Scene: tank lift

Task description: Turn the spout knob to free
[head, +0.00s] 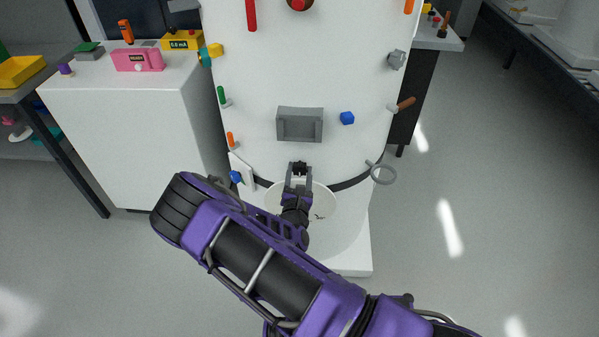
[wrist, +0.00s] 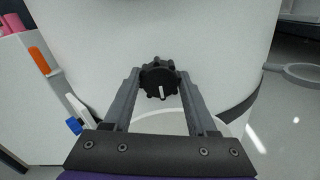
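The spout knob (wrist: 159,78) is a black, scalloped knob with a white mark pointing down, seen low on the front of the white tank (wrist: 160,40) in the wrist view. My gripper (wrist: 159,73) faces it with its fingers spread, one on each side of the knob. The gaps to the fingers are very narrow, and I cannot tell whether either finger touches. In the head view my gripper (head: 299,169) is low in front of the tank (head: 260,75), where the knob shows only as a small dark shape between the fingers.
A grey ring (head: 382,173) juts out at right. An orange lever (wrist: 39,60) and a blue knob (wrist: 74,126) are at left. A white round basin (head: 335,225) lies below.

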